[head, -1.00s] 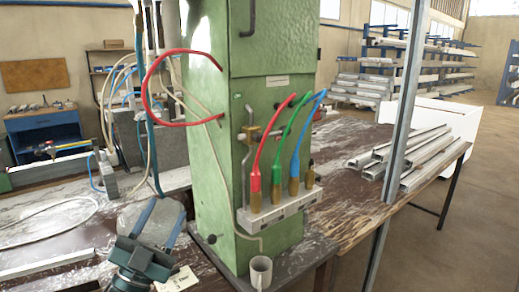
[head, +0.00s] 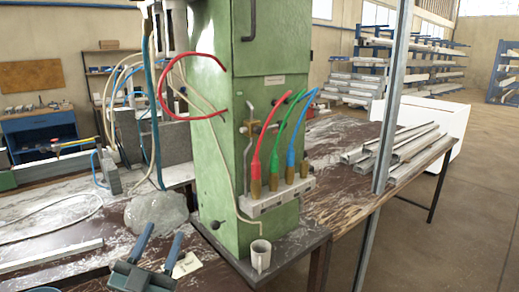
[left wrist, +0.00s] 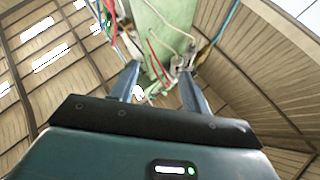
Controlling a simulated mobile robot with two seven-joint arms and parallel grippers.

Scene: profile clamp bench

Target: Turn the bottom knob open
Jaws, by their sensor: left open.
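The green cabinet (head: 222,170) stands on the bench in the middle of the head view. A small dark round knob (head: 214,225) sits low on its left side. A brass valve (head: 252,127) with grey pipes is higher on the front. My left gripper (head: 163,231) is open and empty, left of the cabinet and apart from the low knob. In the left wrist view its fingers (left wrist: 160,68) point up towards the green cabinet (left wrist: 165,25), with nothing between them. I cannot make out the low knob there. My right gripper is not in view.
A white mug (head: 261,256) stands at the cabinet's foot. A grey stone-like lump (head: 157,211) lies behind my left gripper. Red, green and blue hoses (head: 296,128) rise from a manifold (head: 278,199). A red hose (head: 170,105) loops out on the left. Metal profiles (head: 400,150) lie at right.

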